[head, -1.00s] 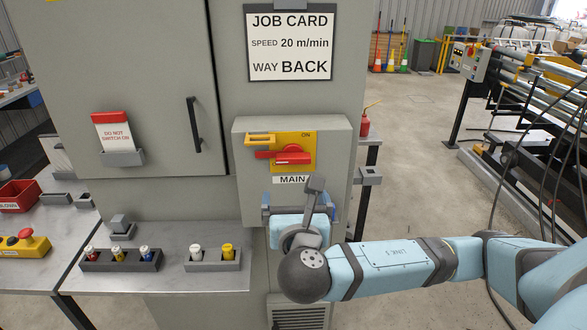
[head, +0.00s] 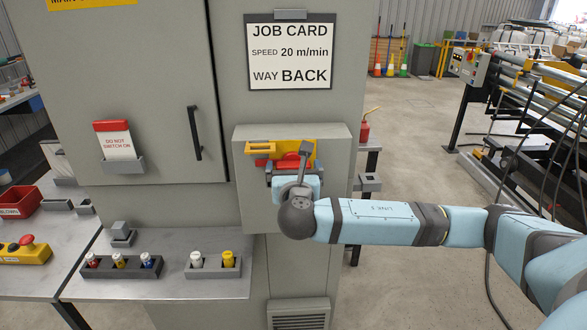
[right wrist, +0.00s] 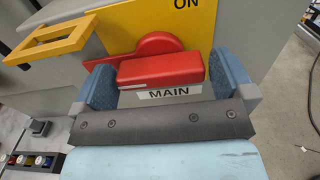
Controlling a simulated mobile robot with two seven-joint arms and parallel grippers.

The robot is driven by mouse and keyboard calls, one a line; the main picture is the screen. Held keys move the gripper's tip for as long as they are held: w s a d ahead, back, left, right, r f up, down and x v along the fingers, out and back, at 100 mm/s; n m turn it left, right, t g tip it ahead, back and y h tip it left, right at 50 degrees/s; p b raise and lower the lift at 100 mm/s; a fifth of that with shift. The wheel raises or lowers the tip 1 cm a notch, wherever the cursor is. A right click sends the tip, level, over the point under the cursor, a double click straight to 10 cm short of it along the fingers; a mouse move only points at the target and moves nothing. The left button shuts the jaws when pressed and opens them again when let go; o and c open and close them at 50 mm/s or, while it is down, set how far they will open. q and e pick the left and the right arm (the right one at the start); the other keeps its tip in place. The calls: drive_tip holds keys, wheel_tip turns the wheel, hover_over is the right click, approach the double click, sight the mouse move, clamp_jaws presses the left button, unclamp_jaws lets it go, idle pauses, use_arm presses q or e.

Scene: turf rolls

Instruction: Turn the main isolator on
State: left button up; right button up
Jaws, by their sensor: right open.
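The main isolator is a red handle (head: 290,159) on a yellow plate (head: 308,148), on the grey box of the cabinet. Its handle lies about level, and the wrist view shows "ON" at the plate's upper right. My right gripper (head: 293,170) is in front of the handle, partly hiding it. In the right wrist view, its blue fingers (right wrist: 167,82) are open, one on each side of the thick red grip (right wrist: 160,70), with gaps visible. The "MAIN" label (right wrist: 169,93) shows below the grip. My left gripper is out of view.
A yellow hasp-like bracket (head: 260,148) juts out at the plate's upper left. A bench (head: 165,285) with holders of coloured parts stands at lower left. A red "do not switch on" tag (head: 113,138) sits in a holder on the door. Open floor lies to the right.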

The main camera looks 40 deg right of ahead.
drive_tip(key=c, duration=0.7)
drive_tip(key=shift+c, duration=0.2)
